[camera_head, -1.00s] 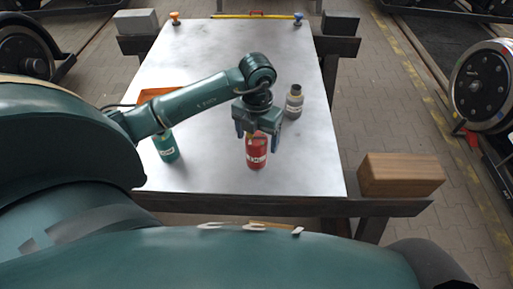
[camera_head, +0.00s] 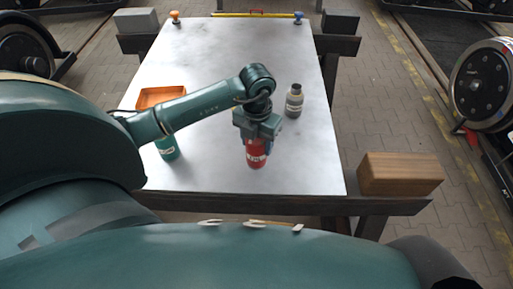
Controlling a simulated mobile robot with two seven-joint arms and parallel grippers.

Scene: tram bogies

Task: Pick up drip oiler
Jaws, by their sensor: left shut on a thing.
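A red container (camera_head: 257,160) with a white label stands upright near the front middle of the metal table (camera_head: 220,172). My left gripper (camera_head: 257,142) points down over it and is shut on its upper part, hiding its top. A grey bottle (camera_head: 293,104) with a dark cap stands behind and to the right, apart from the gripper. A green container (camera_head: 169,152) with a label stands at the left, its top partly hidden by my arm. I cannot tell from labels which one is the drip oiler. My right gripper is not in view.
An orange tray (camera_head: 150,99) lies behind my left arm. A wooden block (camera_head: 400,174) sits at the table's right front corner. A yellow bar (camera_head: 235,15), an orange item (camera_head: 176,18) and a blue item (camera_head: 298,18) lie at the far edge.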

